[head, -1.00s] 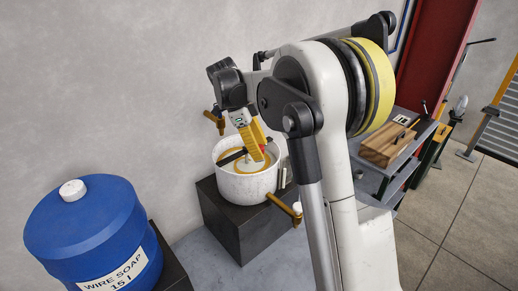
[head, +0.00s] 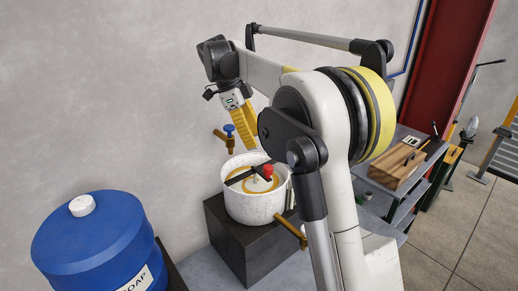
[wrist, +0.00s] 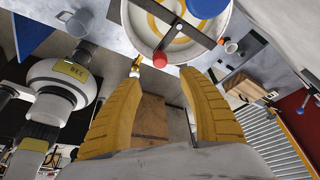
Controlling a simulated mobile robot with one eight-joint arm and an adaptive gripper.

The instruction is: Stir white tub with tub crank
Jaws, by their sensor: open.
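The white tub (head: 254,204) stands on a dark block against the wall, with a tan ring inside. The tub crank, a dark flat bar (head: 240,177) with a red knob (head: 267,170), lies across its top. My gripper (head: 250,138) is above the tub, its yellow fingers pointing down, apart from the crank. In the wrist view the fingers (wrist: 160,78) are spread with nothing between them. The red knob (wrist: 159,60) shows just beyond the gap between the fingertips, and the crank bar (wrist: 188,29) crosses the tub (wrist: 133,34) at the top.
A tap with a blue handle (head: 229,128) sticks out of the wall behind the tub, close to my gripper. A brass-coloured spout (head: 287,232) is low at the tub's right. A blue drum (head: 95,240) stands front left. A shelf with a wooden box (head: 397,164) is at right.

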